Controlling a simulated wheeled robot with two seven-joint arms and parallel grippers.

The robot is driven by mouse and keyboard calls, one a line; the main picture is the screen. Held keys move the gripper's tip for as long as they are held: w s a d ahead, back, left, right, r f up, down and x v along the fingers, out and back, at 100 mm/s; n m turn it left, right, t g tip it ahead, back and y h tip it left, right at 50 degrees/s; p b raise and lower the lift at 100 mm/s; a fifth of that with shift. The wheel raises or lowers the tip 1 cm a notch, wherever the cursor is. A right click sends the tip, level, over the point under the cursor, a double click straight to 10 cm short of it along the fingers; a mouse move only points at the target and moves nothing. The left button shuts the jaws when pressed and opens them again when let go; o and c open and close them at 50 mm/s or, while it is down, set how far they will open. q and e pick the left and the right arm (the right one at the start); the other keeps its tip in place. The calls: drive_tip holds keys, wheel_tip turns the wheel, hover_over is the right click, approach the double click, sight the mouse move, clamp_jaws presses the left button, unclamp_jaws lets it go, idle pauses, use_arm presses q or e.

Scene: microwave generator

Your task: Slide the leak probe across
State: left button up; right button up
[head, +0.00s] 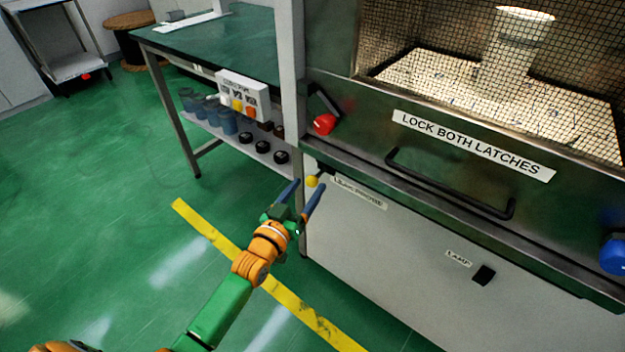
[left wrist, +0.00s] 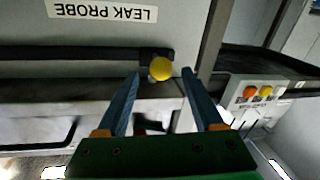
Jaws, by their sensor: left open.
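The leak probe's yellow knob (head: 312,181) sits at the left end of a slot on the pale cabinet front, beside the LEAK PROBE label (head: 360,193). In the left wrist view the round yellow knob (left wrist: 160,69) is on a dark block at the end of a dark slot, and the label (left wrist: 102,11) appears upside down. My left gripper (head: 305,186) is open, with its blue fingers on either side of the knob. In the left wrist view the fingertips (left wrist: 161,72) show gaps to the knob on both sides. My right gripper is not in view.
A door with a black handle (head: 450,185) and mesh window is above the slot. A red latch (head: 324,124) and a blue knob (head: 614,254) flank it. A lamp switch (head: 483,275) is lower right. A green-topped bench (head: 225,45) stands left, with open floor before it.

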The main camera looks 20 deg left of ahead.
sight(309, 185)
use_arm(q)
drive_tip(key=w, duration=0.3)
drive_tip(key=shift+w+d+f+b, duration=0.15)
drive_tip(key=shift+w+d+b, duration=0.1)
drive_tip(key=shift+b, duration=0.1)
clamp_jaws()
idle(1.1)
